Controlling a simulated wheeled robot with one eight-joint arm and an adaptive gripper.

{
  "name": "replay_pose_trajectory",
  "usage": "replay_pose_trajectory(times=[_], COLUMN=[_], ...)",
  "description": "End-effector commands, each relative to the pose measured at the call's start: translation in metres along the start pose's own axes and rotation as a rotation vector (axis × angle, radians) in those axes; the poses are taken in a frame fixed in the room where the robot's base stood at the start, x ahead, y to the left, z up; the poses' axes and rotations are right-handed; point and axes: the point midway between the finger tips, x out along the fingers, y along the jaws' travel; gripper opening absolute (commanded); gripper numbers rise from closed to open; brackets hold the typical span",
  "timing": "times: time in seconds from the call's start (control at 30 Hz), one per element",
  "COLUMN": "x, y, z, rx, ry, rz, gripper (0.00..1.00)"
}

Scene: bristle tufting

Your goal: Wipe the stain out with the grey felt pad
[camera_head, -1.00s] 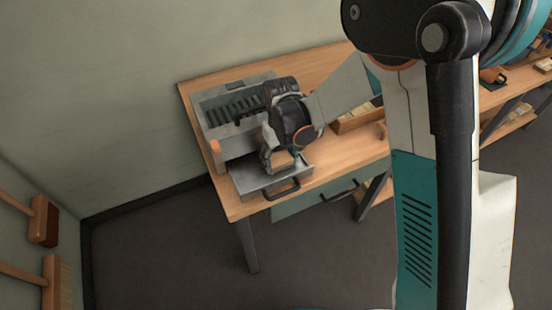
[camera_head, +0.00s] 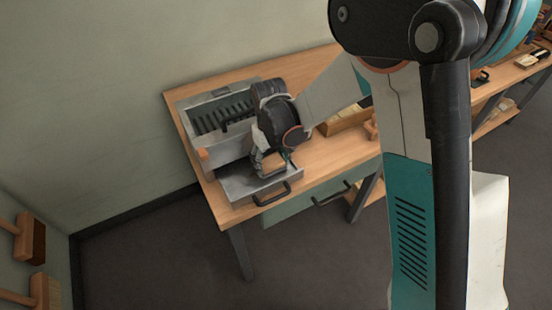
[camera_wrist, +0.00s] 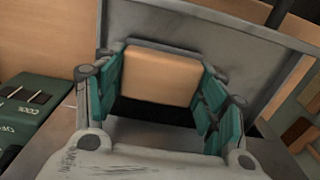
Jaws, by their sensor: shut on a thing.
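My gripper (camera_head: 264,167) is over the open grey metal drawer (camera_head: 238,187) at the front of the grey machine (camera_head: 218,132) on the workbench. In the wrist view my gripper (camera_wrist: 160,78) has its teal fingers on both sides of a block (camera_wrist: 160,75) with a tan face and a dark lower part. It is shut on this block, which seems to be the felt pad; no grey felt face shows clearly. The grey metal drawer floor (camera_wrist: 180,25) lies behind the block. I cannot tell whether the block touches it. No stain can be made out.
The drawer's black handle (camera_head: 272,193) sticks out at the bench front. A green box with switches (camera_wrist: 32,110) is at the left in the wrist view. A wooden tray (camera_head: 345,120) stands right of my gripper. Bare wooden bench top (camera_head: 335,150) shows right of the drawer.

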Motion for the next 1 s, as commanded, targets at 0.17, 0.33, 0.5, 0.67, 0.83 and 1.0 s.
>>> replay_pose_trajectory(times=[0.17,0.33,0.5,0.67,0.83,1.0], x=[0.0,0.0,0.002,0.003,0.003,0.004], y=[-0.01,-0.015,-0.029,-0.041,-0.046,-0.054], z=[0.0,0.0,0.0,0.0,0.0,0.0], rx=[-0.001,-0.001,-0.003,-0.003,-0.001,-0.002], ry=[0.0,0.0,0.0,0.0,0.0,0.0], rz=[-0.001,-0.001,-0.001,-0.001,-0.001,-0.001], gripper=[0.46,0.46,0.46,0.46,0.46,0.46])
